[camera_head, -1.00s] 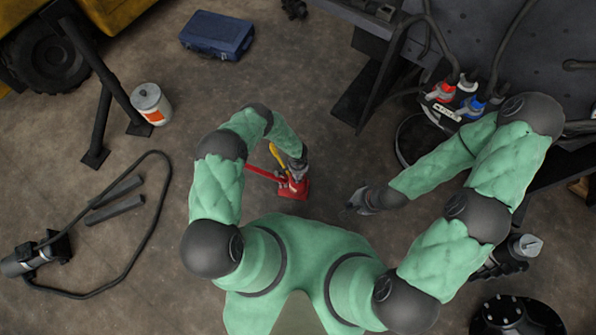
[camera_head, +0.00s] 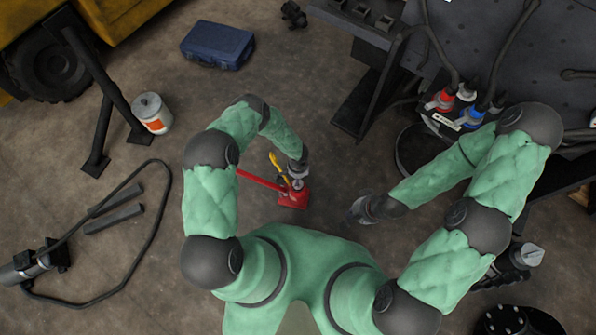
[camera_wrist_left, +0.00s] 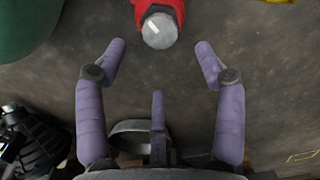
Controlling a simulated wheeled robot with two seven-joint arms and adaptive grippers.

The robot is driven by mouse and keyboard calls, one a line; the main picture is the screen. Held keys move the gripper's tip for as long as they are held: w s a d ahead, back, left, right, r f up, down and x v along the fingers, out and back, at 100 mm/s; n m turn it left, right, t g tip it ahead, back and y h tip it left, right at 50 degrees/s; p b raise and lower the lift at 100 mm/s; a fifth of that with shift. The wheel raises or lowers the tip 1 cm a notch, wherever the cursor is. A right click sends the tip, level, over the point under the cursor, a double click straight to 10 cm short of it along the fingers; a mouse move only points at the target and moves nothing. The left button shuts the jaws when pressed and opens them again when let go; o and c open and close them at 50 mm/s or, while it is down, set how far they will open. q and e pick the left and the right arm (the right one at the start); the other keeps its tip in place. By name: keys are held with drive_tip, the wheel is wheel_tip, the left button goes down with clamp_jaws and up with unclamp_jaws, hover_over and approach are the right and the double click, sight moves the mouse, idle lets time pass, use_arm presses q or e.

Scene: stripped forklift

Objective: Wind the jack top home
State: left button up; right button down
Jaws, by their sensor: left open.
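The red jack (camera_head: 293,198) stands on the floor in front of me, with its long red handle (camera_head: 262,180) pointing up and left. In the left wrist view its round grey top (camera_wrist_left: 160,31) shows at the upper middle, with red body around it. My left gripper (camera_head: 297,181) is over the far side of the jack in the head view. In the left wrist view the left gripper (camera_wrist_left: 160,46) is open, with its purple fingers spread and the grey top just beyond the fingertips, between their lines. My right gripper (camera_head: 360,210) is to the right of the jack, apart from it; its fingers are too small to read.
A yellow tool or handle (camera_head: 277,164) lies close by the jack and left gripper. A white can (camera_head: 152,113), a blue case (camera_head: 217,46) and a black stand (camera_head: 104,120) are further off. A looped cable lies at left. Bare floor surrounds the jack.

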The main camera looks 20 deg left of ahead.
use_arm(q)
drive_tip(key=shift+r, duration=2.55)
